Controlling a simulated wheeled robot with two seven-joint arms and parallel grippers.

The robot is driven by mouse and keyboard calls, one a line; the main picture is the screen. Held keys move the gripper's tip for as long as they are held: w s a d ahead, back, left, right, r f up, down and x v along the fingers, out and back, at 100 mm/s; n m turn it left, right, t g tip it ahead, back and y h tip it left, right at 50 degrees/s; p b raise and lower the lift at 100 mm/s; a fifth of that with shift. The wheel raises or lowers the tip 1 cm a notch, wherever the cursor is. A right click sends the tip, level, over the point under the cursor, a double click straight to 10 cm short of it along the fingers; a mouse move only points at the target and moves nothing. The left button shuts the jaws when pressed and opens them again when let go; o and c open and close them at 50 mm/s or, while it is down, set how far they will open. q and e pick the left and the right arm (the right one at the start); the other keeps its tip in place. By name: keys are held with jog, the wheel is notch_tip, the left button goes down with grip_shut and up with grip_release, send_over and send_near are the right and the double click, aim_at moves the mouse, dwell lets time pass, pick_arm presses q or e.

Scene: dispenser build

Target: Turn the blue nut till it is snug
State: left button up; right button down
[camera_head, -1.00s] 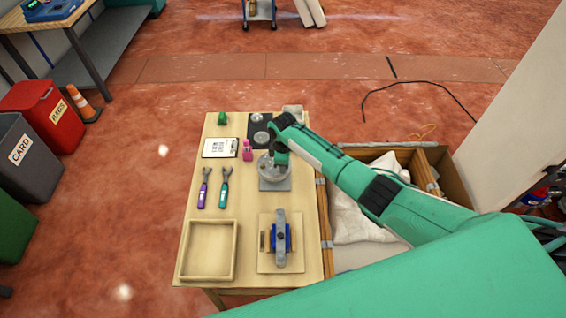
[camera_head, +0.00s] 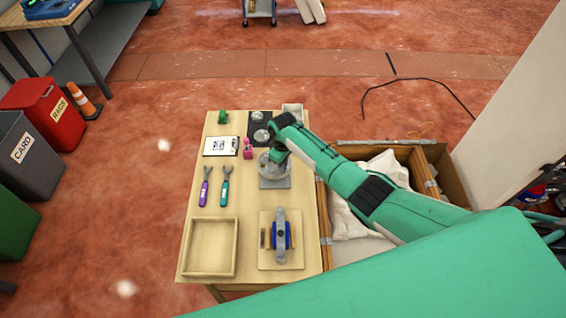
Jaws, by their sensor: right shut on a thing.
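My right arm reaches in from the right, and its gripper (camera_head: 277,158) is at the top of a round grey dispenser part (camera_head: 267,173) on a grey square base (camera_head: 274,184). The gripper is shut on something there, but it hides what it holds. I cannot make out the blue nut; it may be hidden under the gripper. My left gripper is not in view.
On the wooden table (camera_head: 195,240) are a purple wrench (camera_head: 205,190), a teal wrench (camera_head: 225,188), an empty tray (camera_head: 211,272), a blue-and-grey fixture (camera_head: 281,235), a clipboard (camera_head: 220,146) and a pink bottle (camera_head: 247,149). A crate with white sacks (camera_head: 350,218) stands to the right.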

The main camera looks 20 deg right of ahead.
jog(key=c, duration=1.4)
grip_release()
notch_tip(320, 180, up, 14)
jog(key=b, duration=0.3)
jog(key=shift+f, duration=0.1)
